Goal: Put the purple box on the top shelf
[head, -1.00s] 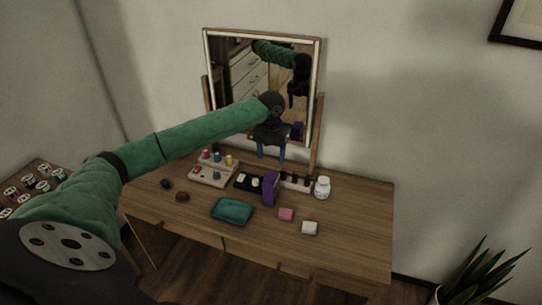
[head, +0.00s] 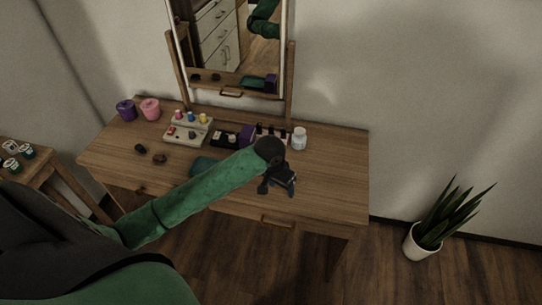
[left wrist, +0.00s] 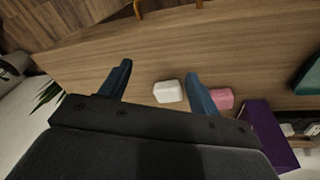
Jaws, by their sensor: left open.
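The purple box (head: 246,135) stands upright on the wooden dressing table, between a black tray and a pale tray of small bottles. It also shows at the right of the left wrist view (left wrist: 265,136). My left gripper (head: 279,186) is over the front right of the table, to the right of the box and apart from it. In the left wrist view its blue fingers (left wrist: 158,72) are spread, with a white block (left wrist: 168,91) and a pink block (left wrist: 221,98) beyond them. I cannot make out which surface is the top shelf. My right gripper is not in view.
A stepped stand with spools (head: 188,130), a white jar (head: 299,139) and a mirror (head: 236,47) are along the table's back. A teal tray (head: 204,167) is partly hidden by my arm. The table's right end is clear.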

